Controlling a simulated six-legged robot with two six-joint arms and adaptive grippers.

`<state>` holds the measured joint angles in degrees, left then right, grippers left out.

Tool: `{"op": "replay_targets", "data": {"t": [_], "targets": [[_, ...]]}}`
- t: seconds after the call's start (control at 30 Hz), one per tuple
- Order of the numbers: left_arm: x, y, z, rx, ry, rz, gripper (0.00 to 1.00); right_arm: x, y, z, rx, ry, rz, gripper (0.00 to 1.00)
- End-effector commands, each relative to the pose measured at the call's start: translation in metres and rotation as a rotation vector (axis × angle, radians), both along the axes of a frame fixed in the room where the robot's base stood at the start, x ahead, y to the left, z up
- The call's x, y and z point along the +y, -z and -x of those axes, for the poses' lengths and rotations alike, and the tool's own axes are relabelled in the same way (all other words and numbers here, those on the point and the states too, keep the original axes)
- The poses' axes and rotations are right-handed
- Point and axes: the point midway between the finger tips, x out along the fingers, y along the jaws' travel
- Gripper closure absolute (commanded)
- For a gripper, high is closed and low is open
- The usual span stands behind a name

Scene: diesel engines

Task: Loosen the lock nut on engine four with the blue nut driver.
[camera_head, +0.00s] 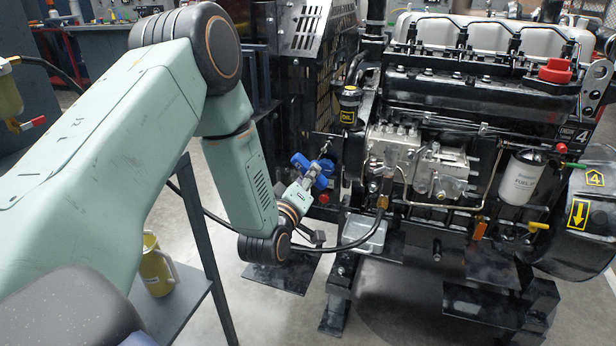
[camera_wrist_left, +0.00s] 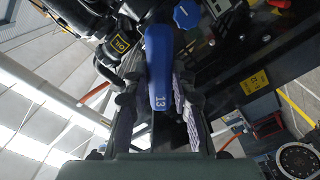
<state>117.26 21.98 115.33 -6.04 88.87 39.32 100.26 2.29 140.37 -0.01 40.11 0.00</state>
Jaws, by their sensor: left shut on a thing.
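The blue nut driver (camera_wrist_left: 158,60), its handle marked 13, is between the fingers of my left gripper (camera_wrist_left: 158,102) in the wrist view. In the head view my left gripper (camera_head: 309,181) is shut on it at the left side of engine four (camera_head: 480,90), with blue showing around the fingertips. The engine's plate (camera_head: 574,136) bears a 4. The driver's far end is hard to make out, and I cannot tell whether it touches anything. I cannot pick out the lock nut. My right gripper is not in view.
A black hose (camera_head: 350,245) curves just below and right of my left gripper. A black mesh guard (camera_head: 308,70) stands behind it. A white fuel filter (camera_head: 522,178) hangs on the engine's right. A yellow jug (camera_head: 155,265) stands on a grey shelf at lower left.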

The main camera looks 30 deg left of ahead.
Motion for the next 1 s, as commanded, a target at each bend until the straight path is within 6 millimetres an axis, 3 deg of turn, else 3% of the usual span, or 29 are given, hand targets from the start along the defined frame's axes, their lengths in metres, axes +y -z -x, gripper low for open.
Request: {"op": "replay_targets", "data": {"t": [0.57,1.0], "targets": [[-0.003,0.0,0.014,0.0,0.001,-0.001,1.0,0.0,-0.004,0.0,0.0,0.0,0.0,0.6],[-0.012,-0.001,0.05,0.0,0.0,-0.001,1.0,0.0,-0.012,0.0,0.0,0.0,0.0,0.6]]}}
